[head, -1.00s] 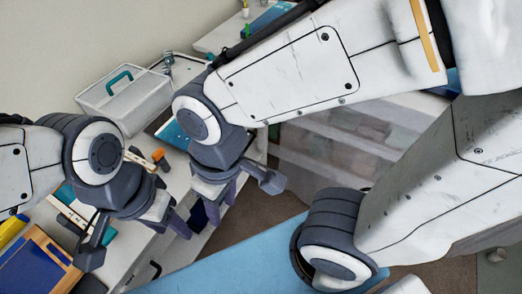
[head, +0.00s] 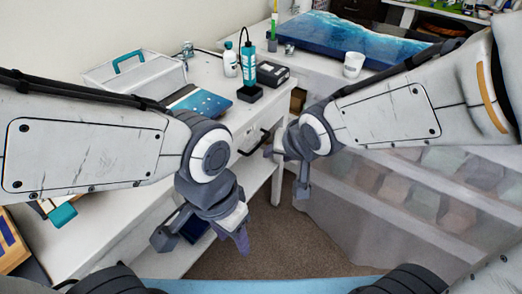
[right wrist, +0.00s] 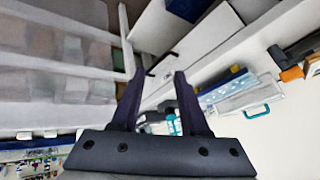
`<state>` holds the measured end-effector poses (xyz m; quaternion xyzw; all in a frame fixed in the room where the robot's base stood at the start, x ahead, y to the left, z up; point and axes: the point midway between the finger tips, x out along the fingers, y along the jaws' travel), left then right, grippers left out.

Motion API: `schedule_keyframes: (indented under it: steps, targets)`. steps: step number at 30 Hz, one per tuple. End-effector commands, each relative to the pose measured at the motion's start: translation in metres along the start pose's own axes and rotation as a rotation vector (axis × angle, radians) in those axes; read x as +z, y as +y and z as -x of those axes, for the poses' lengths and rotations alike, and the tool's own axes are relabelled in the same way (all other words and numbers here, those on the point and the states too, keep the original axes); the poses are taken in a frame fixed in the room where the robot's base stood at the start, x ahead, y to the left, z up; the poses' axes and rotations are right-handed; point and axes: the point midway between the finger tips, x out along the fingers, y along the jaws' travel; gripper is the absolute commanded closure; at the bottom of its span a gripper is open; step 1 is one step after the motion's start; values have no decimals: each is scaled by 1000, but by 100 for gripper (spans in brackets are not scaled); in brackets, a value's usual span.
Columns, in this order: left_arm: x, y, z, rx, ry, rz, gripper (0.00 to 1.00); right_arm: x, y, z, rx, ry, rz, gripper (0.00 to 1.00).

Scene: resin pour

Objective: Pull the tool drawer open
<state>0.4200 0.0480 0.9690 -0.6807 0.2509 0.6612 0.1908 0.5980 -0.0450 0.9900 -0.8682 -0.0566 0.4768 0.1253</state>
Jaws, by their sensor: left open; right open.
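The white drawer (head: 246,133) is under the desk top, with a black bar handle (head: 254,145) on its front. The drawer looks flush with the desk. My right gripper (head: 272,152) is open and empty, close beside the handle at its right in the head view. In the right wrist view its two fingers (right wrist: 158,78) are apart, with the dark handle (right wrist: 163,63) just past the tips. I cannot tell whether they touch it. My left gripper (head: 234,238) hangs open and empty in front of the desk, lower in the head view.
A clear-fronted bin rack (head: 400,200) stands at the right, close to my right arm. Brown floor (head: 275,240) is open between them.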

Motion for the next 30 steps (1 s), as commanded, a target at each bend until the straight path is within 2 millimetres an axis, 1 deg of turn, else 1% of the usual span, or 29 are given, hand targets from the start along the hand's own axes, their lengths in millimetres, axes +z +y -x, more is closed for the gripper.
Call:
schedule_keyframes:
  steps: [1, 3, 5, 6, 8, 9, 11, 12, 15, 18, 21, 24, 28, 30]
  targets:
    - [2, -3, -39, 0, 0, 0, 50, 4, 12, -37, -20, 49, -66, 55]
    - [3, -5, -65, 0, 0, 0, 50, -5, 18, -62, -62, 120, -162, 55]
    - [4, -6, -87, 0, 0, 0, 50, -10, 21, -83, -112, 168, -236, 55]
    - [5, -7, -102, 0, 0, 0, 50, -14, 24, -96, -146, 198, -288, 55]
    - [6, -9, -124, 0, 0, -1, 50, -19, 30, -115, -200, 241, -365, 55]
    - [7, -10, -139, 0, 0, -1, 50, -22, 33, -127, -240, 265, -416, 55]
    - [8, -12, -161, 0, 0, -1, 50, -25, 38, -144, -304, 297, -490, 55]
    - [9, -13, -176, 0, 0, -1, 50, -27, 41, -155, -349, 313, -537, 55]
    - [11, -15, -209, 0, 0, -1, 50, -29, 48, -178, -462, 336, -647, 55]
    - [12, -17, -234, 0, 0, -1, 50, -30, 53, -194, -566, 341, -737, 55]
    - [13, -18, -252, 0, 0, -1, 50, -30, 55, -202, -648, 334, -801, 55]
    - [14, -19, -261, 0, 1, -1, 50, -31, 57, -206, -701, 324, -842, 55]
    - [14, -19, -265, 0, 1, -1, 50, -33, 55, -209, -733, 315, -863, 55]
    - [14, -19, -266, 0, 1, -1, 50, -36, 52, -213, -736, 313, -865, 55]
